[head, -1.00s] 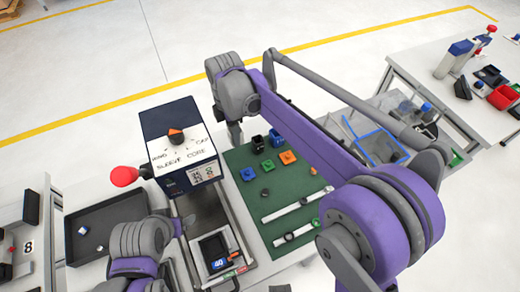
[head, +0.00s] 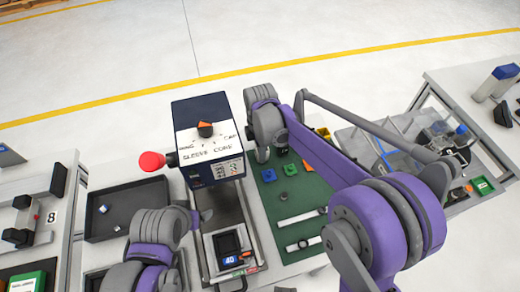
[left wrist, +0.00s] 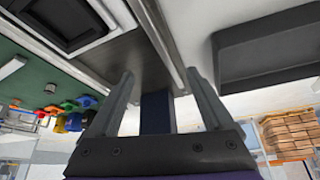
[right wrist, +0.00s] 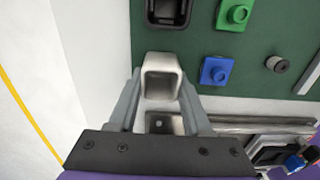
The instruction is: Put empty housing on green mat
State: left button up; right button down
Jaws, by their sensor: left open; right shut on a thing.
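A light grey, hollow box-like housing (right wrist: 162,62) shows in the right wrist view, its open cavity looking empty. My right gripper (right wrist: 160,85) is shut on it, at the edge of the green mat (right wrist: 210,88); whether it touches the mat I cannot tell. In the head view the green mat (head: 261,219) lies right of the dial machine, and my right gripper is over its back end, with the housing hidden. My left gripper (left wrist: 160,80) is open and empty in the left wrist view.
A black housing (right wrist: 151,20), a green block (right wrist: 236,13), a blue block (right wrist: 215,71) and a dark round part (right wrist: 277,64) sit on the mat. The dial machine (head: 208,140) with its red knob (head: 152,161) stands left of it. A black tray (head: 112,226) lies further left.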

jog(key=shift+c, duration=1.7)
grip_release()
notch_tip(320, 180, up, 8)
jog(key=s+d+r+m+t, duration=0.1)
jog(key=s+d+m+t, duration=0.2)
jog(key=s+d+m, duration=0.85)
jog(key=s+d+f+m, duration=0.1)
jog(key=s+d+m, duration=0.1)
jog(key=s+m, duration=0.1)
jog(key=s+d+f+m+t, duration=0.1)
jog(key=s+d+f+m, duration=0.1)
jog(key=s+m, duration=0.1)
jog(key=s+d+f+m+t, duration=0.1)
jog(key=s+d+m, duration=0.2)
jog(key=s, duration=0.1)
jog(key=shift+f, duration=0.4)
jog(key=shift+s+d+f+m+t, duration=0.1)
jog(key=shift+s+f+m+t, duration=0.15)
jog(key=shift+m, duration=0.2)
